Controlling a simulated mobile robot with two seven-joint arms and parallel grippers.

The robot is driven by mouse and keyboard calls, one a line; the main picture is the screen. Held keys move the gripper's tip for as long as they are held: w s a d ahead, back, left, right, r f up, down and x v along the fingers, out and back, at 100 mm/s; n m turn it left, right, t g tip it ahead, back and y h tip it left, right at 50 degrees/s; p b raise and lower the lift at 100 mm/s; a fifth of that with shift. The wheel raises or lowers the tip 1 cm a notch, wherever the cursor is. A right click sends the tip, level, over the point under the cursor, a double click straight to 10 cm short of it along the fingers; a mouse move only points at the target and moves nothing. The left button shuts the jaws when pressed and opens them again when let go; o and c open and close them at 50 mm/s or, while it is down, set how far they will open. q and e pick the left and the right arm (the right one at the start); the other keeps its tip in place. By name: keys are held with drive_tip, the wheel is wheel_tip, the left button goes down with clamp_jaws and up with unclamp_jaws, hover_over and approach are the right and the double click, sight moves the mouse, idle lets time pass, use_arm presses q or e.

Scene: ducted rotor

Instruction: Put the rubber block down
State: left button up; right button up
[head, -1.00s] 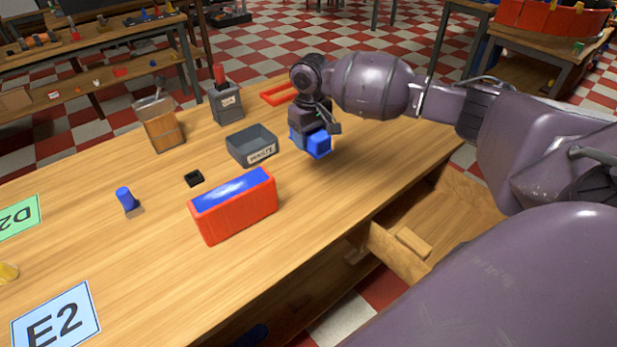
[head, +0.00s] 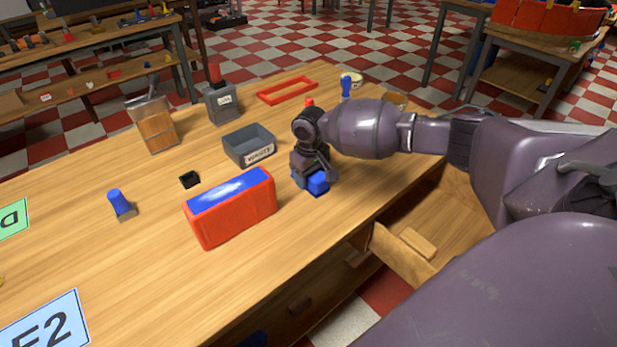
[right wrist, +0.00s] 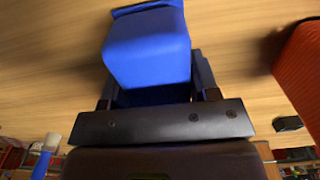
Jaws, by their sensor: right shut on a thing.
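The blue rubber block (head: 318,183) is in my right gripper (head: 308,178), low over the wooden tabletop and right of the red box. In the right wrist view the block (right wrist: 148,50) sits between the two dark fingers of my right gripper (right wrist: 152,90), which is shut on it. I cannot tell whether its underside touches the table. My left gripper is not in view.
A red box with a blue top (head: 232,210) stands just left of the block. A grey labelled bin (head: 249,146) is behind it. An open drawer (head: 400,262) juts out below the table's front edge. Bare tabletop lies around the block.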

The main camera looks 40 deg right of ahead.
drive_tip(key=shift+f, duration=0.1)
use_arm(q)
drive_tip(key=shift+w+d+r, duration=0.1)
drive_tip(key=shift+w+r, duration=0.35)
use_arm(e)
drive_tip(key=shift+f, duration=0.15)
drive_tip(key=o, duration=0.8)
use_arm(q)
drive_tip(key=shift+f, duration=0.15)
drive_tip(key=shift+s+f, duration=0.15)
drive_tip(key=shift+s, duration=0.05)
use_arm(e)
drive_tip(key=shift+r, duration=0.35)
wheel_tip(320, 180, up, 10)
drive_tip(key=shift+p, duration=1.15)
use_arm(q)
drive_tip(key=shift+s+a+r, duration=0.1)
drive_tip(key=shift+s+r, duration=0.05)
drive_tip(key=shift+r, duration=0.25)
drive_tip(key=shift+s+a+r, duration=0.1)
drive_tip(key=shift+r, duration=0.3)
use_arm(e)
drive_tip(key=shift+r, duration=0.8)
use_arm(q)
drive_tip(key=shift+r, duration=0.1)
